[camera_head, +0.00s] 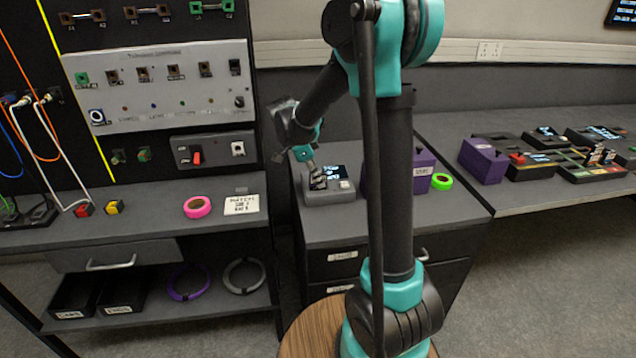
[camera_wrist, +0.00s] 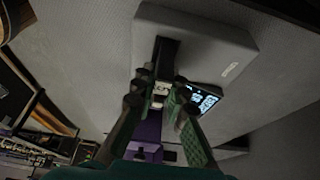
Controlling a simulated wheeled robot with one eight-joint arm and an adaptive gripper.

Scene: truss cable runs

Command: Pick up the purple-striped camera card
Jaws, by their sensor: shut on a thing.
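My gripper (camera_head: 318,176) points down over a grey reader box (camera_head: 335,196) with a lit screen, on the drawer cabinet's top. In the wrist view its green fingers (camera_wrist: 160,95) are shut on a small dark card (camera_wrist: 160,86) with a pale label. The card is at a dark slot piece of the grey box (camera_wrist: 200,42); I cannot tell whether it is still seated. The fingers hide most of it, and I cannot make out a purple stripe on it.
A purple case (camera_head: 422,172) and a green tape roll (camera_head: 442,182) stand right of the reader, partly behind my arm. Another purple case (camera_head: 482,160) and several devices sit on the right bench. A pink tape roll (camera_head: 198,207) and a sign (camera_head: 241,205) lie on the left bench.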

